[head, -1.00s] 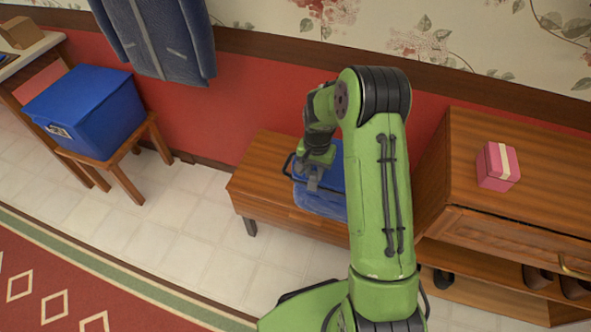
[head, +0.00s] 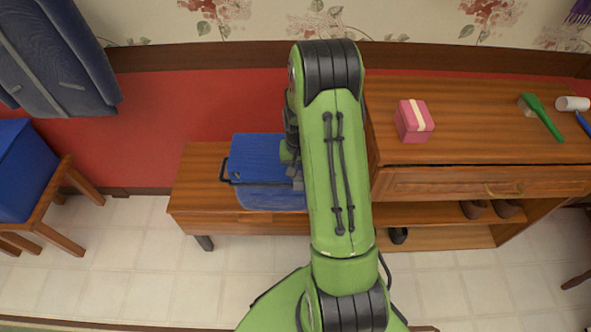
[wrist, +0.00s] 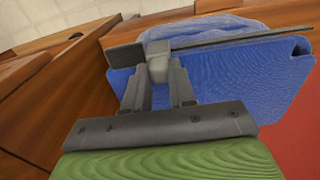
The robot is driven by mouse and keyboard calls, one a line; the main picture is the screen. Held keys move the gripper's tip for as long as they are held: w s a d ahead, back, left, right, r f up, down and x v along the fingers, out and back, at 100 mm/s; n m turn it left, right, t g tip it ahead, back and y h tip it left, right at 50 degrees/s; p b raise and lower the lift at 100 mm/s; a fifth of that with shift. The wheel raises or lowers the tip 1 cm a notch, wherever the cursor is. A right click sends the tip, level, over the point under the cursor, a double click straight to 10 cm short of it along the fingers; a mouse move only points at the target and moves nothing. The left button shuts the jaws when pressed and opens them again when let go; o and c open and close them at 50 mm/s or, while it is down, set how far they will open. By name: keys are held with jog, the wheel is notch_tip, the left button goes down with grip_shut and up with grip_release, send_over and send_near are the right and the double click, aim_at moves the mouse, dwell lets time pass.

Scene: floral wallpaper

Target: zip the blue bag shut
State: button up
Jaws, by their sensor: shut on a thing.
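The blue bag (head: 262,158) lies on the low wooden bench, with a darker back part and a lighter front part. A dark strip, apparently the zip, runs across it between these parts, with a dark loop (head: 223,170) at the left end. My gripper (head: 294,182) is over the right part of the bag, partly hidden by my arm. In the wrist view my gripper (wrist: 158,82) is shut on a small grey block, apparently the zip slider (wrist: 158,62), on the strip (wrist: 230,40). The bag's right end is hidden in the head view.
The wooden bench (head: 195,195) stands against the red wall. A taller cabinet (head: 450,140) adjoins on the right, bearing a pink box (head: 414,121) and a green brush (head: 540,115). A blue bin (head: 22,170) is at left. The floor in front is clear.

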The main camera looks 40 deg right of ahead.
jog(key=o, duration=0.9)
jog(key=shift+o, duration=0.2)
notch_tip(320, 180, up, 16)
jog(key=p, duration=0.5)
jog(key=s+a+r+n+t+p, duration=0.1)
jog(key=s+a+r+n+p, duration=0.1)
jog(key=a+r, duration=0.45)
jog(key=s+a+r+n+t+p, duration=0.1)
jog(key=s+a+r+p, duration=0.15)
jog(key=r, duration=0.65)
jog(key=s+a+r+n+t+p, duration=0.1)
jog(key=s+a+r+n+p, duration=0.1)
jog(key=s+a+r, duration=0.2)
jog(key=s+a+r+n+t+p, duration=0.2)
jog(key=s+a+r, duration=0.2)
jog(key=s, duration=0.5)
jog(key=shift+s+r+t, duration=0.2)
jog(key=shift+s+t, duration=0.1)
jog(key=shift+s, duration=0.1)
